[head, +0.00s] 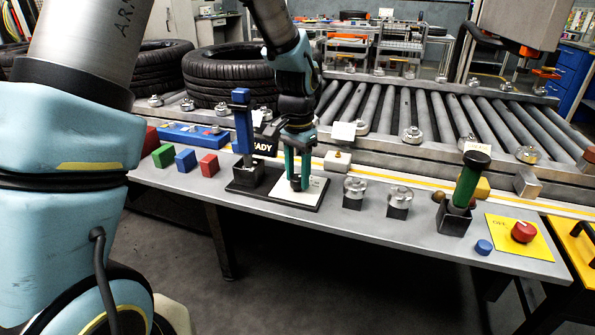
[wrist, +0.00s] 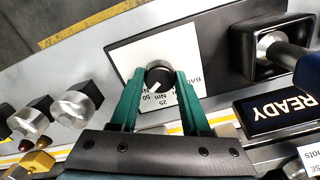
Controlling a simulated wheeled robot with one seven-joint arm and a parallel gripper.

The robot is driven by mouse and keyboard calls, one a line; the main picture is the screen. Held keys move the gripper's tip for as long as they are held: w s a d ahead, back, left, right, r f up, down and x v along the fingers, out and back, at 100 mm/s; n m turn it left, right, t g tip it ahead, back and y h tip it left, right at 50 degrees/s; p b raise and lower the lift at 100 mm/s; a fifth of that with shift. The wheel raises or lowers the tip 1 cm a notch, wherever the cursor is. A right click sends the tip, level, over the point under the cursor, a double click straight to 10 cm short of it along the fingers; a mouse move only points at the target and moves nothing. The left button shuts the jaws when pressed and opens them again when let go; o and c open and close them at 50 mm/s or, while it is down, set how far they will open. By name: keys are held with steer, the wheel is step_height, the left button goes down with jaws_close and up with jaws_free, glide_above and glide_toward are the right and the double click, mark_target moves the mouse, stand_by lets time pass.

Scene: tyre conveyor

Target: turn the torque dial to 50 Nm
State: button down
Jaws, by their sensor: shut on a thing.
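The torque dial (wrist: 159,72) is a round black knob with a white pointer mark, on a white plate (wrist: 128,58) with printed numbers. In the wrist view the mark points to the lower left, close to the printed "50"; "25" is printed to its right. Part of the print is hidden by my fingers. My gripper (wrist: 160,84) has its green fingers on either side of the dial and is shut on it. In the head view my gripper (head: 297,178) points down over the dial plate (head: 303,196), mostly covering the dial.
A blue-topped lever (head: 242,120) and a READY display (head: 263,147) stand just left. Two clear-and-metal knobs (head: 354,190) are to the right, then a green-handled lever (head: 467,185) and a red button (head: 523,232). Coloured blocks (head: 186,159) lie left. The roller conveyor (head: 440,115) runs behind.

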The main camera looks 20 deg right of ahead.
mark_target(298, 177)
steer(key=shift+d+m, duration=0.1)
steer(key=shift+m, duration=0.2)
steer(key=shift+c, duration=1.9)
jaws_free()
step_height(298, 177, up, 11)
steer(key=shift+b, duration=0.35)
steer(key=shift+f, duration=0.1)
